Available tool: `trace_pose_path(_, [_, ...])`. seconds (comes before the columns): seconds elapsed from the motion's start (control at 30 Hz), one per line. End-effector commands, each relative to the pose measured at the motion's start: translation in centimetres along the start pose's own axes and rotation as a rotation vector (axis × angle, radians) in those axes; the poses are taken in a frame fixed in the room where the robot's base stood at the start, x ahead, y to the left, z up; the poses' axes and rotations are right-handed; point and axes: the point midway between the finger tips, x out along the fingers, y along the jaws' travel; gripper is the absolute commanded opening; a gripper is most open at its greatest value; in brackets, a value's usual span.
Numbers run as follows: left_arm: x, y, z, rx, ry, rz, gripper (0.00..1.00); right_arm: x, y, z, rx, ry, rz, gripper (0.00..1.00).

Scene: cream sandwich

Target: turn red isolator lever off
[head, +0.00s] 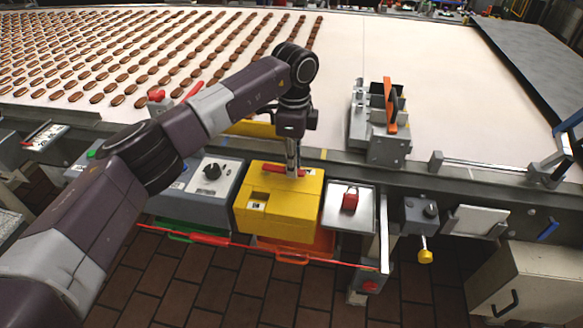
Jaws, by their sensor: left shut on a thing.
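The yellow isolator box (306,212) stands at the front edge of the conveyor line, in the middle of the head view. A red lever (271,168) lies across its top near the back edge. My left gripper (292,172) points straight down onto the lever and is shut on it. The fingers hide part of the lever. My right gripper is out of view.
A grey control box with a black knob (212,171) stands left of the yellow box. A plate with a red padlock (350,199) is on its right. A red cord (215,239) runs in front. Rows of brown biscuits (140,78) lie on the white belt behind.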

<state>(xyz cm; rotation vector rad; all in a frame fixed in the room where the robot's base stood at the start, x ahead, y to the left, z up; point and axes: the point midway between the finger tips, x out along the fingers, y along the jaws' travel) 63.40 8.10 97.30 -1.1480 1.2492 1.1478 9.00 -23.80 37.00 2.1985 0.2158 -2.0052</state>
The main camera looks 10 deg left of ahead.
Motion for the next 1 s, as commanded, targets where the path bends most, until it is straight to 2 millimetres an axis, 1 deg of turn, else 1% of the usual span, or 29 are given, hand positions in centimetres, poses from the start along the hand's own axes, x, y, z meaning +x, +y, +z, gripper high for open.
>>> trace_pose_path(0.23, [-0.13, -0.43, 0.02, -0.045, -0.001, -0.004, 0.0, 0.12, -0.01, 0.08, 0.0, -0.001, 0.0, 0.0])
trace_pose_path(0.63, [-0.17, -0.51, 0.07, -0.052, -0.001, -0.006, 0.0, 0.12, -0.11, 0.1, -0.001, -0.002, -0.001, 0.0])
trace_pose_path(0.67, [-0.17, -0.51, 0.07, -0.052, -0.001, -0.006, 0.18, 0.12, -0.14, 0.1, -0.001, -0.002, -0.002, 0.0])
trace_pose_path(0.8, [-0.12, -0.47, 0.07, -0.051, -0.001, -0.004, 0.33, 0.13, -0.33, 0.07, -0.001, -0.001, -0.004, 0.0])
trace_pose_path(1.0, [-0.05, -0.41, 0.06, -0.049, -0.001, -0.002, 0.33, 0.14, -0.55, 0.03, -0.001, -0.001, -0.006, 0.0])
